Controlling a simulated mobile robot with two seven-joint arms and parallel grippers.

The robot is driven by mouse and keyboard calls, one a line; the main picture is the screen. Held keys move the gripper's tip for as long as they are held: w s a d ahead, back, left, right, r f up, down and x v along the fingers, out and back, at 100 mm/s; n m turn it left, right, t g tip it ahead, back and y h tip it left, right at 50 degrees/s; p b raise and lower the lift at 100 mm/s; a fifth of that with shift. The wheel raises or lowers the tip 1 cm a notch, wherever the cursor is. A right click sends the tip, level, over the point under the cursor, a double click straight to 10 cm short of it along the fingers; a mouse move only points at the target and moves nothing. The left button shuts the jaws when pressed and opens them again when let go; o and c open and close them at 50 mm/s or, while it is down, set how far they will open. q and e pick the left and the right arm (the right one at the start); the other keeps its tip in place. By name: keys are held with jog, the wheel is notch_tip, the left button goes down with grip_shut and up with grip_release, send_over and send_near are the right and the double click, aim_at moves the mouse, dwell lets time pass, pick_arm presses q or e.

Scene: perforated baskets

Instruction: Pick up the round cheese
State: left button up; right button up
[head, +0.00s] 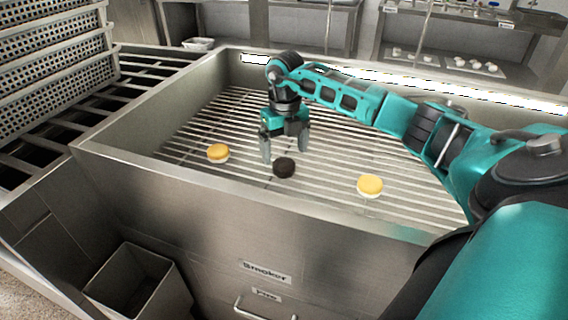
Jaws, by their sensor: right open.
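Two round pieces with yellow tops and pale undersides lie on the smoker's grate; they look like round cheese on something white. One round cheese (217,151) is at the left, the other round cheese (370,184) at the right. A dark round patty (284,168) lies between them. My right gripper (284,151) points down over the grate, open, with nothing seen between its fingers. It is just behind the dark patty in the picture, between the two yellow pieces. I cannot tell its exact height. My left gripper is not in view.
The grate (330,205) sits inside a raised metal rim (140,157). Perforated baskets (55,60) stand at the upper left. An empty metal bin (135,282) is below the front. Steel shelves with small items stand behind. The grate around the pieces is clear.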

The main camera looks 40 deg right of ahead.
aim_at(284, 162)
jog(key=f, duration=0.4)
jog(key=shift+w+f+b, duration=0.1)
jog(key=shift+w+b, duration=0.1)
jog(key=shift+b, duration=0.15)
jog(key=c, duration=1.2)
jog(key=shift+o, duration=0.2)
